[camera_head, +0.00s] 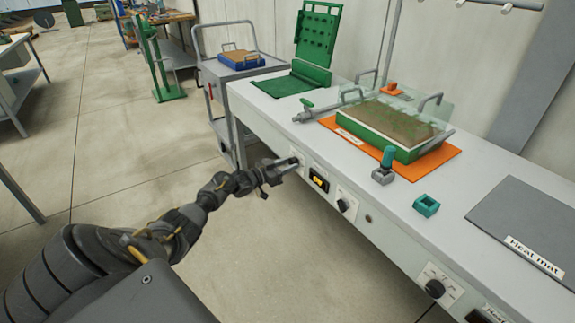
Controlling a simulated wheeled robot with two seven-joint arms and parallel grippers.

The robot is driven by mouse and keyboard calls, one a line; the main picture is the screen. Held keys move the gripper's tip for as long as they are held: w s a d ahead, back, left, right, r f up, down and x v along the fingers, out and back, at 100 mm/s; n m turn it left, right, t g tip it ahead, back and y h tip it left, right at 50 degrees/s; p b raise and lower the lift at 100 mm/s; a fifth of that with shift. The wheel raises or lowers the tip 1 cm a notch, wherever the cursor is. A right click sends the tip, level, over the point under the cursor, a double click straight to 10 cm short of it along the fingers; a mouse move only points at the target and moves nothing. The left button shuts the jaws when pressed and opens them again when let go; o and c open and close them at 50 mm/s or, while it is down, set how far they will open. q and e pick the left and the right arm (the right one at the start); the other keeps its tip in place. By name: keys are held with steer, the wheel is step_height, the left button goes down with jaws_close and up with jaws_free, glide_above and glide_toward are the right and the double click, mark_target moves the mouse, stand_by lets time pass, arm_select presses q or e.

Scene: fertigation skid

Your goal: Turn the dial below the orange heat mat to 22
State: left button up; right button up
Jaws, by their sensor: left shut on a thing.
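The orange heat mat (447,158) lies on the white bench, with a green planted tray (412,154) under a clear cover on it. Dials line the bench's front panel below. My left gripper (292,163) is shut at the leftmost dial's white plate (297,153), left of a small lit orange display (319,181). The gripper hides the knob and its pointer, so its setting cannot be read. Another black dial (344,205) sits right of the display, untouched. The display's digits are too small to read surely. My right gripper is not in view.
A third dial (435,289) sits lower right, below a grey heat mat (526,222). A teal-handled tool (385,167) and teal block (426,205) stand near the bench's front edge. A grey cart (237,72) stands behind left. Floor before the bench is clear.

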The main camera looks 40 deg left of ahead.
arm_select(q)
steer(key=shift+d+f, duration=0.1)
steer(key=o, duration=1)
steer(key=p+v, duration=0.1)
steer(key=v, duration=1)
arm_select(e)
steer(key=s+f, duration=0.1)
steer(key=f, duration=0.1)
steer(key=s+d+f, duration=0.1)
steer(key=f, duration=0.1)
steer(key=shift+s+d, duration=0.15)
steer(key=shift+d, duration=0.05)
arm_select(q)
steer(key=shift+p, duration=0.3)
